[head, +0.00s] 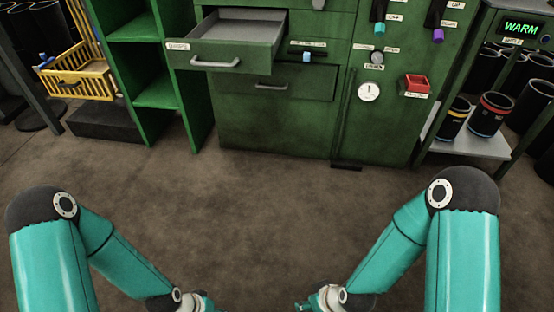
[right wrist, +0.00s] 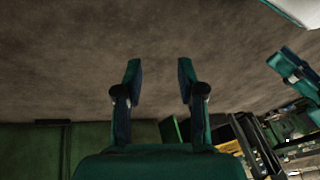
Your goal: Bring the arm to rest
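My right arm comes in from the right in the head view, bent at the elbow, with its wrist low at the bottom edge. My right gripper (head: 306,305) shows there only in part. In the right wrist view my right gripper (right wrist: 160,78) is open, its two fingers apart with only bare floor between them. My left arm mirrors the right one in the head view. Its wrist reaches the bottom edge, and its fingers are out of the frame. A teal part at the right of the wrist view may be my left gripper, but its fingers are unclear.
Brown floor (head: 250,215) lies clear between the arms and the green cabinet (head: 270,130). An open drawer (head: 230,58) juts out from the cabinet. A yellow basket (head: 80,75) stands at left. A rack (head: 480,146) with black sleeves and a WARM sign (head: 521,28) stands at right.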

